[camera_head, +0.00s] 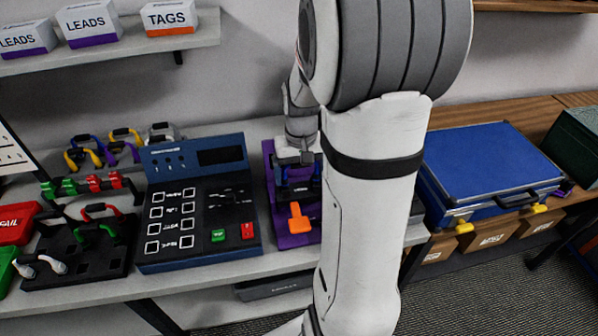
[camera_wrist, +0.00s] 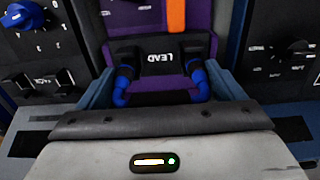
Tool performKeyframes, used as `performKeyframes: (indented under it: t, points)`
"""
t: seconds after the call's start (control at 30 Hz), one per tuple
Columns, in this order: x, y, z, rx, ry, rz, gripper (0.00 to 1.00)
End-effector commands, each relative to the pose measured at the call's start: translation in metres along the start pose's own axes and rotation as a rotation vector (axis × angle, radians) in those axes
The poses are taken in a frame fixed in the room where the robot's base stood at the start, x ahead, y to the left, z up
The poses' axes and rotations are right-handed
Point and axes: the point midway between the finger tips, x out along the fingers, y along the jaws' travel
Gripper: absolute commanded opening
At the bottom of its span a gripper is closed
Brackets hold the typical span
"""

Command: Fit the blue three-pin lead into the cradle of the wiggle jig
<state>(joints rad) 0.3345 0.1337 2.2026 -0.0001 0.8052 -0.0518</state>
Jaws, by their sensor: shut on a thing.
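The wiggle jig (camera_head: 283,236) is a purple stand with an orange T-shaped handle (camera_head: 298,218), on the bench right of the console. In the wrist view the jig's purple body (camera_wrist: 118,22) and an orange bar (camera_wrist: 176,16) show at the top. The blue lead (camera_wrist: 120,90) has a black block marked LEAD, with a blue cable bend at each side. My gripper (camera_wrist: 160,78) is shut on the lead, its blue-grey fingers at either side. In the head view my gripper (camera_head: 296,160) is over the jig's back part. The block lies over the jig; whether it is seated in the cradle I cannot tell.
A blue console (camera_head: 160,262) with green and red buttons stands left of the jig. Several coloured leads (camera_head: 118,150) and a black socket board (camera_head: 75,270) lie further left. A blue case (camera_head: 490,165) is at right. A shelf (camera_head: 120,47) with labelled boxes hangs above.

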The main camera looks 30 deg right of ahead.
Motion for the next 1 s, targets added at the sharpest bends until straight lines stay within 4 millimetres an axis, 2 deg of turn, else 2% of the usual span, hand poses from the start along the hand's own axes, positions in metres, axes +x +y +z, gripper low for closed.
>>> performKeyframes:
  t: [1.0]
  points:
    - [0.0089, -0.0008, 0.0001, -0.002, 0.000, 0.000, 0.64]
